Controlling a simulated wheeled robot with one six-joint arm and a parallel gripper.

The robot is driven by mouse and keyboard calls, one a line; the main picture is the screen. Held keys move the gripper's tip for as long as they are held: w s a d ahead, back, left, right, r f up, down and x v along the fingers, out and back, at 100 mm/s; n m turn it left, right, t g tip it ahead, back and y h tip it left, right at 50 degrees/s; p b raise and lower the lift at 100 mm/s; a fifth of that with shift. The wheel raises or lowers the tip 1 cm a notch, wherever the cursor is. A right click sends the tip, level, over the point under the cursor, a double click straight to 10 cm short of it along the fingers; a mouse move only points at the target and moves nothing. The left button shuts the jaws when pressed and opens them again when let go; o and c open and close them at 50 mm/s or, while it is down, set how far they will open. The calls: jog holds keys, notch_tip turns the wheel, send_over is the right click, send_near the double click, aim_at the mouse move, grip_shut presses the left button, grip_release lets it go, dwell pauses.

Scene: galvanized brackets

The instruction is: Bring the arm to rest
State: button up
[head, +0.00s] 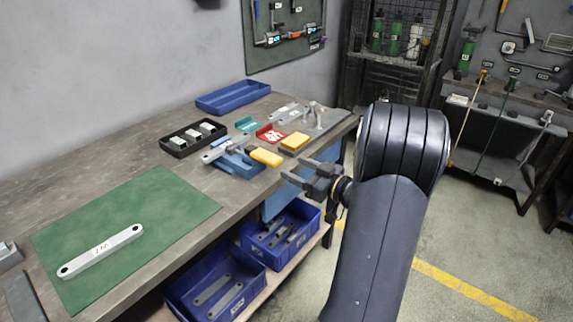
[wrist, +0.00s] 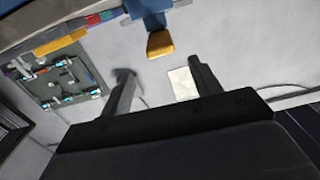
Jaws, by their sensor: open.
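My gripper (head: 303,171) is at the right front edge of the workbench in the head view, beside the yellow-handled tools and apart from them. Its two fingers are spread with nothing between them. In the wrist view the fingers of my gripper (wrist: 160,75) also stand apart and empty, with a grey wall behind. My dark arm rises in the right half of the head view and hides part of the floor and the bench's right end.
A galvanized bracket (head: 101,251) lies on a green mat (head: 165,195) on the workbench (head: 120,172). A black tray (head: 180,150), a blue tray (head: 233,96) and a yellow block (head: 295,141) lie farther back. Blue bins (head: 215,285) sit on the shelf below. Floor shows at right.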

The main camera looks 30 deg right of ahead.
jog(key=shift+s+d, duration=0.1)
jog(key=shift+s, duration=0.2)
jog(key=shift+w, duration=0.1)
send_near(254, 151)
jog(key=x, duration=0.5)
jog(key=shift+w+d+f, duration=0.1)
jog(key=shift+w+d, duration=0.05)
jog(key=shift+w, duration=0.05)
jog(key=shift+s+f+m+h+b, duration=0.1)
jog(key=shift+m+h+b, duration=0.2)
jog(key=shift+h+b, duration=0.1)
jog(key=shift+s+a+m+t+h+b, duration=0.1)
jog(key=shift+a+m+t+h+b, duration=0.25)
jog(key=shift+h, duration=0.25)
jog(key=shift+s+d+r, duration=0.1)
jog(key=shift+r, duration=0.15)
